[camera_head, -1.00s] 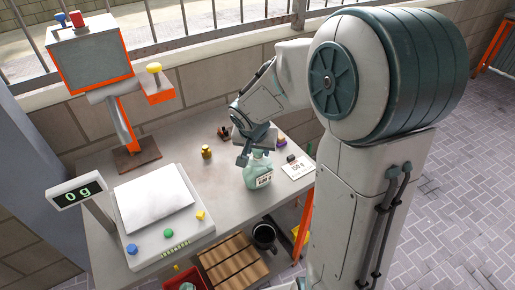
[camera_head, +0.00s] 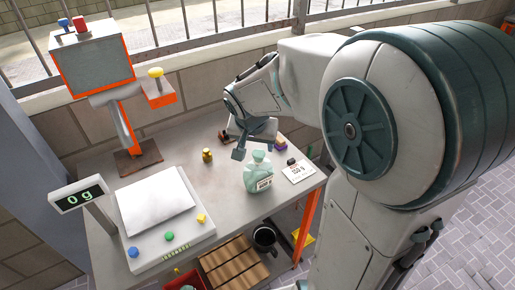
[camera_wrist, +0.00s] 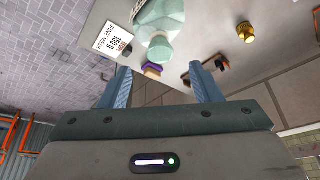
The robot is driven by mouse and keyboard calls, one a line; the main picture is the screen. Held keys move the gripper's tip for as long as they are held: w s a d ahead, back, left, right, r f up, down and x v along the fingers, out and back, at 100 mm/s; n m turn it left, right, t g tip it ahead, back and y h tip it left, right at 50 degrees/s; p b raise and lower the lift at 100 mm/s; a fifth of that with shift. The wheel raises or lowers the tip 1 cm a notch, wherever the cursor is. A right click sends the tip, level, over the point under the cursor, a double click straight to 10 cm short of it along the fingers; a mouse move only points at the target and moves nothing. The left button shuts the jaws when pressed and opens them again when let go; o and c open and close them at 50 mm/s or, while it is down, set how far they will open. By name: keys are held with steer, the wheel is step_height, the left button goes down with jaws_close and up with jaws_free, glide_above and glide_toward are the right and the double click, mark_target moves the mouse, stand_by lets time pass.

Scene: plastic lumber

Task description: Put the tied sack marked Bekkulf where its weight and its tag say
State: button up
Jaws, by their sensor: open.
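A pale green tied sack (camera_head: 258,175) stands on the table right of the scale, with a white label on its front that is too small to read. In the wrist view the sack (camera_wrist: 160,18) shows its tied neck pointing toward my gripper. My gripper (camera_head: 241,148) is open and empty beside and behind the sack's neck; its two fingers (camera_wrist: 160,80) appear apart, with the sack beyond their tips. A scale with a bare white pan (camera_head: 155,208) stands at the left, and its display (camera_head: 77,195) reads 0 g.
A card (camera_head: 298,171) reading 150 g and FINE MESH lies right of the sack. A brass weight (camera_head: 207,155), a dark and orange item (camera_head: 225,136) and a purple block (camera_head: 281,144) stand near. Below are a slatted crate (camera_head: 235,265), red bin (camera_head: 185,284) and dark bucket (camera_head: 265,238).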

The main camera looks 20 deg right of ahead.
steer(key=d+v, duration=0.1)
steer(key=v, duration=0.4)
steer(key=s+f+n+y, duration=0.1)
steer(key=s+n, duration=0.4)
steer(key=s, duration=1.1)
steer(key=shift+s+d+f+n+g+y, duration=0.2)
steer(key=shift+d+f+n+g+y, duration=0.1)
steer(key=shift+d+g+y, duration=0.15)
steer(key=shift+r, duration=0.1)
